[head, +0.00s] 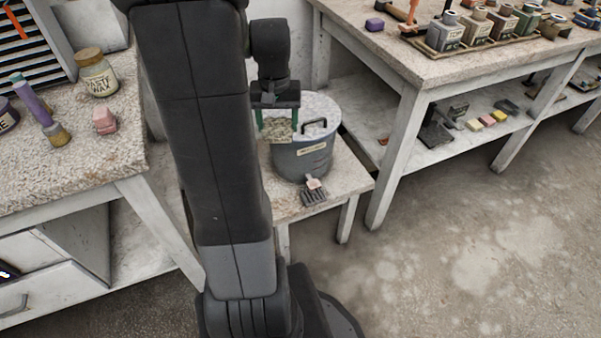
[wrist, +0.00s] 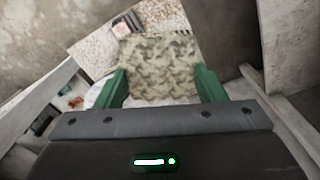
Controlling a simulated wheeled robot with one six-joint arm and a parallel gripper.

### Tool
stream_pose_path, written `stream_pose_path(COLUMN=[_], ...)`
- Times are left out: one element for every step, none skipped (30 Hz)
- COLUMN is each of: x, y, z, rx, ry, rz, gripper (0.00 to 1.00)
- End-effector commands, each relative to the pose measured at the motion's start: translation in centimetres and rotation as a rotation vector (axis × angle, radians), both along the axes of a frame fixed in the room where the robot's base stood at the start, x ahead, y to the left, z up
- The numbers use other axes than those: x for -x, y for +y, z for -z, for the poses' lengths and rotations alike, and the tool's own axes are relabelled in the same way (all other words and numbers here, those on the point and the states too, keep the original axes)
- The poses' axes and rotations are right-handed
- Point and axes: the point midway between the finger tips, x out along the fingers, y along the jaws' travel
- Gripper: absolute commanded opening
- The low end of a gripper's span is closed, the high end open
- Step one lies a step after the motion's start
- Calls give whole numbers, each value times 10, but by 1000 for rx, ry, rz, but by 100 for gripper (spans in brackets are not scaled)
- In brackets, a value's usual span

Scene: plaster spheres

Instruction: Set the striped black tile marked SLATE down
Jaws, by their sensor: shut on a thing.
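My gripper (head: 277,120) is shut on a flat, camouflage-patterned tile (head: 280,131) in khaki and olive. In the wrist view the tile (wrist: 158,68) sits between the green fingers of my gripper (wrist: 161,85). The visible face shows no black stripes and no readable SLATE marking. In the head view the tile is in front of a grey lidded bin (head: 303,163), near its upper left side. I cannot tell whether they touch. I cannot identify a striped black tile marked SLATE in either view.
The bin stands on a low table (head: 350,180), with a small dark ridged thing with a pink top (head: 314,192) at its front. A bench at left holds a paste wax jar (head: 97,74) and a pink block (head: 105,119). A bench (head: 400,60) at right holds several bottles.

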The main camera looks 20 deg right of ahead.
Motion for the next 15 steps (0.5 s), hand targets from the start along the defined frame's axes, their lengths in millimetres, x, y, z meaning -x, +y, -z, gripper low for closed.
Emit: stream_pose_path(x=[1,2,2,2,2,3,2,2,3,2,2,2,2,2,2], y=[-1,-1,-1,-1,-1,-1,-1,-1,-1,-1,-1,-1,-1,-1,-1], z=[6,10,16,23,31,42,51,59,70,78,87,97,106,114,125], rx=[0,0,-1,-1,-2,-1,-1,-1,-1,-1,-1,-1,-1,-1,-1], ry=[1,1,3,4,5,7,5,6,7,5,6,5,5,6,5], rz=[2,3,3,3,3,3,3,3,3,3,3,3,3,3,2], gripper=[32,32,32,32,32,32,32,32,32,32,32,32,32,32,32])
